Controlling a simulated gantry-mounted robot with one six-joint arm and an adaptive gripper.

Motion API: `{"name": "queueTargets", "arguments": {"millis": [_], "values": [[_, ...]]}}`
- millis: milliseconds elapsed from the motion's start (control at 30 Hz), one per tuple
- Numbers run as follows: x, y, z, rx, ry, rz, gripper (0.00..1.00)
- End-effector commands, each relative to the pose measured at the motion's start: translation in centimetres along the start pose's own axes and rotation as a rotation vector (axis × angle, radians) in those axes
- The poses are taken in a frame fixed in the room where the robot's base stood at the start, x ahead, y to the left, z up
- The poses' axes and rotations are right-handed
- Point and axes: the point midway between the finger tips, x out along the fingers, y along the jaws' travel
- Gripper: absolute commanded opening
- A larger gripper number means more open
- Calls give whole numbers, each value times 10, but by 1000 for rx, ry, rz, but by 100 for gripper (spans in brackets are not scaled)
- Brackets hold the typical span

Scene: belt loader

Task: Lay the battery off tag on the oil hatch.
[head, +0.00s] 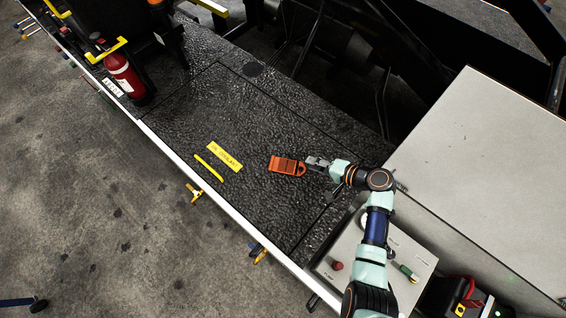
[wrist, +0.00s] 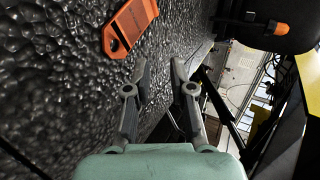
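The orange tag (head: 287,166), taken to be the battery off tag, lies on the black textured plate just left of my gripper. It has a hole at one end, and its lettering is too small to read. In the wrist view the tag (wrist: 130,24) appears flat on the plate, ahead and left of the fingers. My gripper (head: 318,163) is open and empty; its fingertips (wrist: 160,66) stand apart, with the tag outside them.
A red fire extinguisher (head: 124,74) stands at the upper left. A grey control box (head: 375,250) with a red knob and a large pale cabinet (head: 490,160) are at the right. Dark machinery lies behind the plate. The plate's white edge (head: 190,165) runs along the front.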

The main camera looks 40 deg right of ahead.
Motion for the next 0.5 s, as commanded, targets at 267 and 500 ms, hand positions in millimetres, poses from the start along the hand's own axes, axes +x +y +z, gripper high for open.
{"name": "queueTargets", "arguments": {"millis": [267,500], "values": [[-8,1,0,0,-1,0,23],[-9,-1,0,0,0,0,23]]}}
